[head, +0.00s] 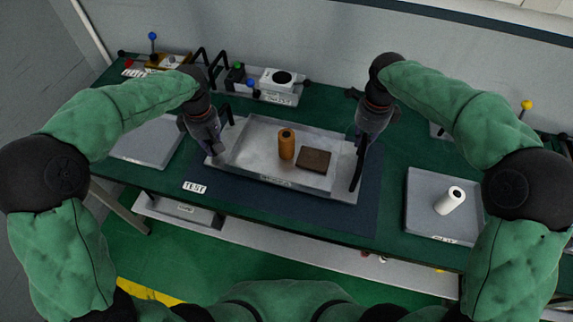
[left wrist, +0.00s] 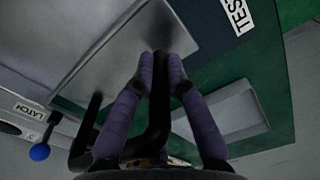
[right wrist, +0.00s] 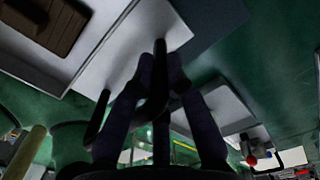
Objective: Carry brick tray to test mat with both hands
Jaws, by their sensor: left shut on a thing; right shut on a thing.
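The brick tray (head: 240,160) is a grey metal tray with a black handle at each end. It holds an upright orange-brown cylinder (head: 286,144) and a flat dark brown brick (head: 314,160). The tray is over the dark blue test mat (head: 358,212), which shows in front and to its right; I cannot tell whether it touches the mat. My left gripper (head: 212,152) is shut on the tray's left handle, seen closely in the left wrist view (left wrist: 161,62). My right gripper (head: 358,150) is shut on the right handle, also in the right wrist view (right wrist: 160,55).
A grey tray (head: 150,142) lies on the left of the green table. Another tray (head: 425,215) with a white cylinder (head: 450,201) lies at the right. A white device (head: 276,80) and a latch panel stand behind. The TEST label (head: 194,187) marks the mat's front left.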

